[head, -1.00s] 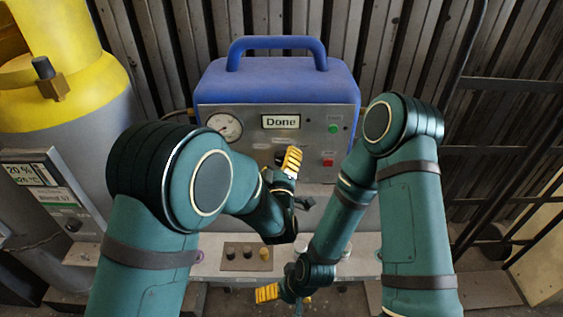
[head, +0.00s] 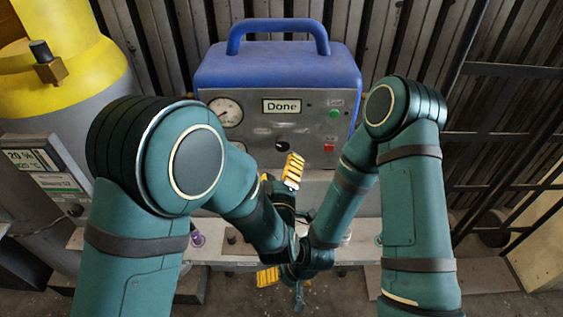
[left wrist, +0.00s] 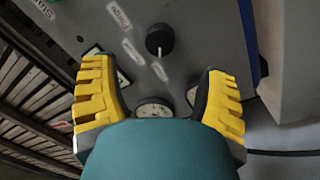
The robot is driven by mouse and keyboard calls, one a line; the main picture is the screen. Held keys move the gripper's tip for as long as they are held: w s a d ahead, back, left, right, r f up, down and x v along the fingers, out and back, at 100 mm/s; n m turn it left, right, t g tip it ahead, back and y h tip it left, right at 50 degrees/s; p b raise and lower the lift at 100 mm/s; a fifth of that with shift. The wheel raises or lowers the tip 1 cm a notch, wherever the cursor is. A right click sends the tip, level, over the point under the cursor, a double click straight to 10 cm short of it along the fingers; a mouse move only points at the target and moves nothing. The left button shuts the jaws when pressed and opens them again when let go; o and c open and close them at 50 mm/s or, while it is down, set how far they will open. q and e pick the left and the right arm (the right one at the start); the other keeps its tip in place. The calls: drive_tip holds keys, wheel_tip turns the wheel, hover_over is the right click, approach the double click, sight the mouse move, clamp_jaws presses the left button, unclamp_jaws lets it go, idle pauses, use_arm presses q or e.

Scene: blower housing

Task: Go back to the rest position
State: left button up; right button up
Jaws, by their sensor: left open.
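My left gripper (head: 285,180), with yellow finger pads, is in front of the lower panel of the blue and grey machine (head: 277,66). In the left wrist view its two yellow fingers (left wrist: 160,108) stand wide apart with nothing between them. Beyond them are the machine's black knob (left wrist: 160,39) and part of the gauge. A teal arm part of mine fills the lower middle there. My right gripper (head: 283,283) hangs low in front of the bench. Its yellow finger shows, but its jaw opening cannot be made out.
The machine's display (head: 282,106) reads "Done", with a round gauge (head: 226,112), a green button (head: 333,115) and a red button (head: 329,147). A grey and yellow cylinder (head: 60,75) stands left. A dark metal rack (head: 510,130) stands right. The bench (head: 215,250) is partly hidden by my arms.

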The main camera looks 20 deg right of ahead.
idle(0.4)
use_arm(q)
drive_tip(key=a+f+m+g+y, duration=0.2)
drive_tip(key=a+f+g, duration=0.5)
drive_tip(key=a+f, duration=0.7)
drive_tip(key=s+a+f+m+g, duration=0.1)
drive_tip(key=s+a+f+g, duration=0.3)
drive_tip(key=s, duration=0.4)
drive_tip(key=s+a+f+m+g, duration=0.1)
drive_tip(key=s+a+f+g, duration=0.3)
drive_tip(key=s+a+f, duration=0.2)
drive_tip(key=shift+s+a+f+m+g, duration=0.25)
drive_tip(key=shift+s+f+m+g, duration=0.15)
drive_tip(key=shift+s+f, duration=0.5)
drive_tip(key=shift+s+r, duration=0.15)
drive_tip(key=shift+r, duration=0.05)
